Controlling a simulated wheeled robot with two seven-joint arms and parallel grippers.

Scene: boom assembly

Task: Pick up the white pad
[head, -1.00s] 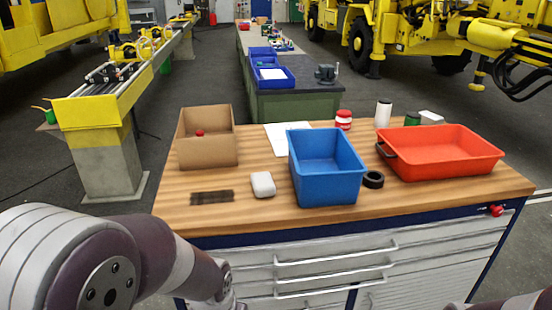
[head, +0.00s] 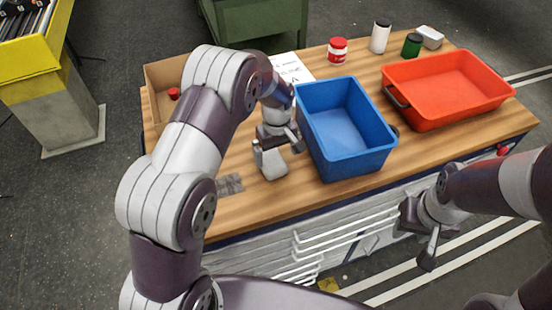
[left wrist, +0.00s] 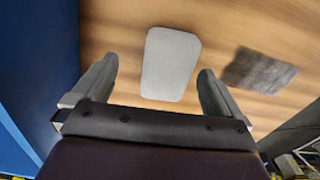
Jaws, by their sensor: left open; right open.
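The white pad (head: 271,168) lies on the wooden worktop, left of the blue bin. In the left wrist view the pad (left wrist: 171,64) shows as a pale rounded rectangle ahead of and between my spread fingers. My left gripper (head: 276,146) is open and empty, over the pad in the head view; its fingers (left wrist: 158,84) flank the pad's near end in the wrist view. I cannot tell the exact height gap. The gripper hides part of the pad in the head view. My right gripper (head: 424,240) is open, low in front of the workbench's drawers, away from the pad.
The blue bin (head: 352,161) stands close right of my left gripper. A dark grey patch (head: 229,184) lies left of the pad. The cardboard box (head: 159,80) is partly behind my left arm. A red tray (head: 445,118), red-and-white jar (head: 337,51), white bottle (head: 380,37) and green can (head: 412,46) stand farther right.

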